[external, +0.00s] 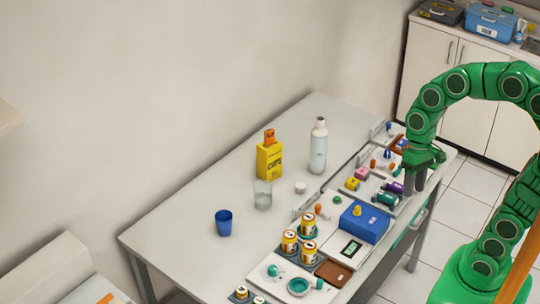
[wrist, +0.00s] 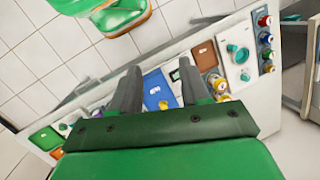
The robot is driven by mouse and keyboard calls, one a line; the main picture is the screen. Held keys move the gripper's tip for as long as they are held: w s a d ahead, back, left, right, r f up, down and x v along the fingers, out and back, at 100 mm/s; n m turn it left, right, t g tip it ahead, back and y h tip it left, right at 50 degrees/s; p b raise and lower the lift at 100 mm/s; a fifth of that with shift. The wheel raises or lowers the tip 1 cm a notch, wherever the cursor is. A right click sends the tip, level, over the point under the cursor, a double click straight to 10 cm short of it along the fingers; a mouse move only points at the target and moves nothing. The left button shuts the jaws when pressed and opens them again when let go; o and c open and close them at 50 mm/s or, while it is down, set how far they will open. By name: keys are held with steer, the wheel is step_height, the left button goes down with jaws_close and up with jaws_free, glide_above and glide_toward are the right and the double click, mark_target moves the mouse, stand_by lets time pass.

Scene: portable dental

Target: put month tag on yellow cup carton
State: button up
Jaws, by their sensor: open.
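A yellow carton (external: 270,162) stands upright on the table left of the white bottle in the external view. An orange tag-like piece (external: 269,136) with dark marks stands upright at its top. Whether it rests on the carton or is tucked into it I cannot tell, nor can I read it as the month tag. My gripper (external: 413,184) is open, pointing down over the table's right edge, well apart from the carton. In the wrist view its two fingers (wrist: 160,72) are spread with nothing held between them. The carton does not show in the wrist view.
A white bottle (external: 318,148), a clear glass (external: 263,195) and a blue cup (external: 223,222) stand near the carton. A blue box (external: 364,221), yellow cans (external: 308,252) and small coloured items crowd the right side. The table's left part is clear.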

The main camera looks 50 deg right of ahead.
steer(key=s+d+f+n+h, duration=0.2)
steer(key=s+d, duration=0.3)
steer(key=s, duration=0.6)
steer(key=shift+s+d+f+n+h, duration=0.15)
steer(key=shift+d+f+n+h, duration=0.25)
steer(key=shift+f, duration=0.3)
